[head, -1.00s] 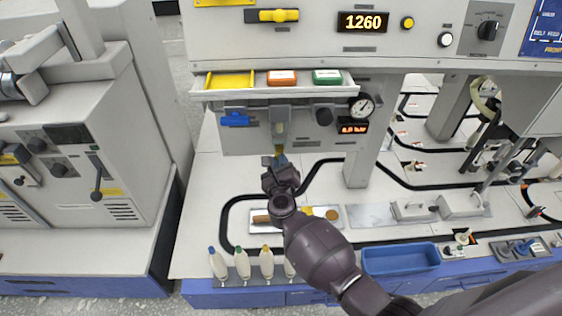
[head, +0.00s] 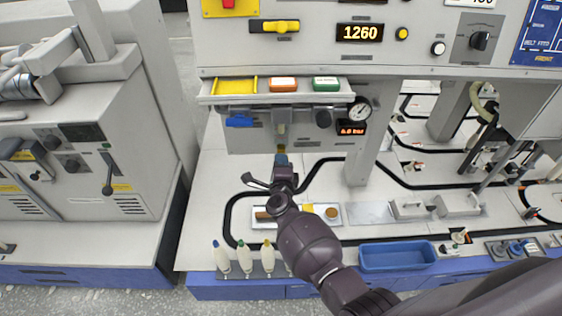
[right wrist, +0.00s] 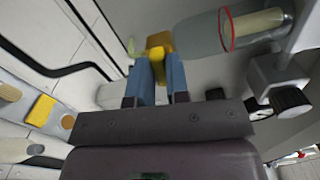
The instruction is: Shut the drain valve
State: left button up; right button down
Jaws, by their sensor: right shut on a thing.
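The drain valve's yellow handle (right wrist: 158,43) is between the blue fingertips of my right gripper (right wrist: 160,75) in the right wrist view, and the jaws are shut on it. It sits at the lower end of a grey see-through bowl (right wrist: 205,35) with a red ring. In the head view the right gripper (head: 282,160) reaches up under the panel (head: 258,141), just below the bowl (head: 280,122). Only a bit of yellow (head: 281,149) shows there, so the handle's exact angle is hard to tell. My left gripper is out of view.
A blue-handled valve (head: 239,121), a dark knob (head: 323,118), a pressure gauge (head: 360,108) and a 6.0 bar display (head: 352,128) surround the bowl. A shelf tray (head: 220,100) overhangs it. Several bottles (head: 245,258) and a blue bin (head: 398,257) stand along the front edge.

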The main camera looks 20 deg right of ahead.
jog(key=shift+f+n, duration=0.1)
jog(key=shift+n, duration=0.8)
jog(key=c, duration=1.1)
grip_release()
jog(key=p+v, duration=0.3)
jog(key=v, duration=0.8)
jog(key=shift+p, duration=0.35)
